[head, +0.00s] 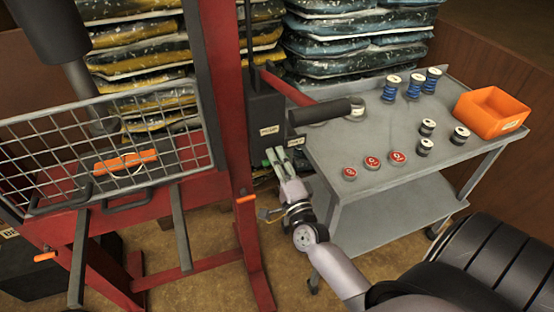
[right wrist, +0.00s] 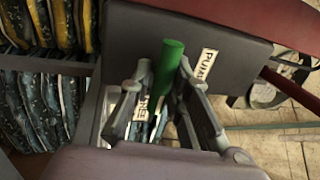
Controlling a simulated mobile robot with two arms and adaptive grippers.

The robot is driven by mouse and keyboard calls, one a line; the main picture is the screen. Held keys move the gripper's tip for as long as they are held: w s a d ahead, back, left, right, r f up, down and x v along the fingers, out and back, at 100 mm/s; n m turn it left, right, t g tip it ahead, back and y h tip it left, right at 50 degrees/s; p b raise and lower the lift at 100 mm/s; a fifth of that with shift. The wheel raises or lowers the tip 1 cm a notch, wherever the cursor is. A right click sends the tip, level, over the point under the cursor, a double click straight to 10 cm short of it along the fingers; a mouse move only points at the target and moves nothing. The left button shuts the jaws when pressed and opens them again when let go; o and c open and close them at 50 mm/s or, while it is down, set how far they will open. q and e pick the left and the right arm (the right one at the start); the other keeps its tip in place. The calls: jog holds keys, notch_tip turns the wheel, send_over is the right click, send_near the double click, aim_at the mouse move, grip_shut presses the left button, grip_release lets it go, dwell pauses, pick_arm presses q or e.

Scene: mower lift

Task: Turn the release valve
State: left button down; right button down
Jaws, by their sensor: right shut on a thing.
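The release valve (right wrist: 168,62) shows a green handle in the right wrist view, on the dark pump box (head: 266,120) fixed to the red press frame. My right gripper (head: 277,158) is at the lower front of this box, its fingers shut on the green handle. In the right wrist view the handle stands up between the two fingers of my right gripper (right wrist: 158,100). A white label beside it is partly hidden by a finger; a PUMP label (right wrist: 207,64) is to its right. The valve's base is hidden. My left gripper is not in view.
The pump lever's black grip (head: 320,112) sticks out to the right above my gripper. A grey cart (head: 400,190) with spools, red-topped tins and an orange bin (head: 492,112) stands close on the right. A wire guard (head: 60,150) covers the press at left. Stacked bags are behind.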

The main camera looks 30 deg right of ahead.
jog(key=shift+r, duration=0.1)
jog(key=c, duration=1.5)
grip_release()
jog(key=shift+s, duration=0.1)
jog(key=shift+s+a+f, duration=0.1)
jog(key=shift+s+f, duration=0.15)
jog(key=shift+s, duration=0.05)
jog(key=v, duration=1.1)
jog(key=shift+s, duration=0.1)
